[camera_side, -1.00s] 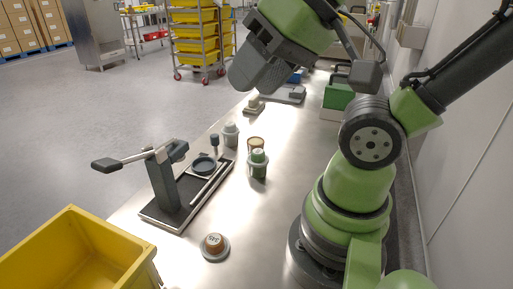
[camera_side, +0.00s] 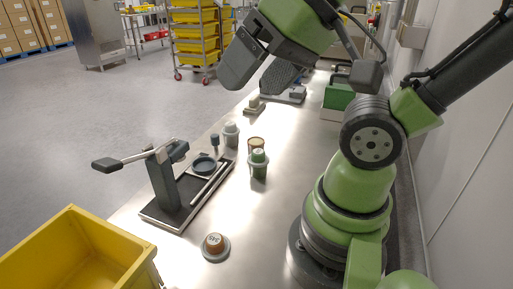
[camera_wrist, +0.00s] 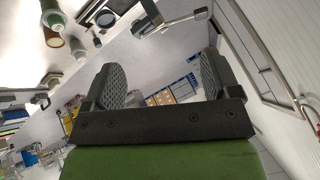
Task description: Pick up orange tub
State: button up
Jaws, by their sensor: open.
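In the side view, a small orange-brown tub (camera_side: 214,241) with a dark-marked top and a wide pale rim sits on the steel bench, near the front. My gripper (camera_side: 263,72) is open and empty, high above the far part of the bench and well away from this tub. In the wrist view, the open fingers (camera_wrist: 163,78) show with nothing between them. I cannot tell for certain which of the small tubs at the upper left of the wrist view is the orange one.
A lever press (camera_side: 174,185) stands left of the orange tub. A green tub (camera_side: 259,166), a tan-topped tub (camera_side: 256,143) and a pale tub (camera_side: 231,138) stand beyond it. A yellow bin (camera_side: 128,262) is front left. A green box (camera_side: 338,97) stands at the back.

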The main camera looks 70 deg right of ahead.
jog(key=shift+w, duration=0.1)
jog(key=w+d+f+m+g+h, duration=0.3)
jog(key=w+d+f+g, duration=0.15)
jog(key=w+d, duration=0.9)
jog(key=d+f, duration=0.4)
jog(key=d+f+m+g, duration=0.1)
jog(key=d+f, duration=0.4)
jog(key=s+d+f+m+g+y, duration=0.1)
jog(key=d+f, duration=0.4)
jog(key=shift+s+d+f+g, duration=0.1)
jog(key=shift+f+g, duration=0.15)
send_over(256, 141)
notch_tip(256, 141, down, 4)
jog(key=shift+d+f, duration=0.1)
jog(key=shift+f, duration=3.2)
jog(key=c, duration=1)
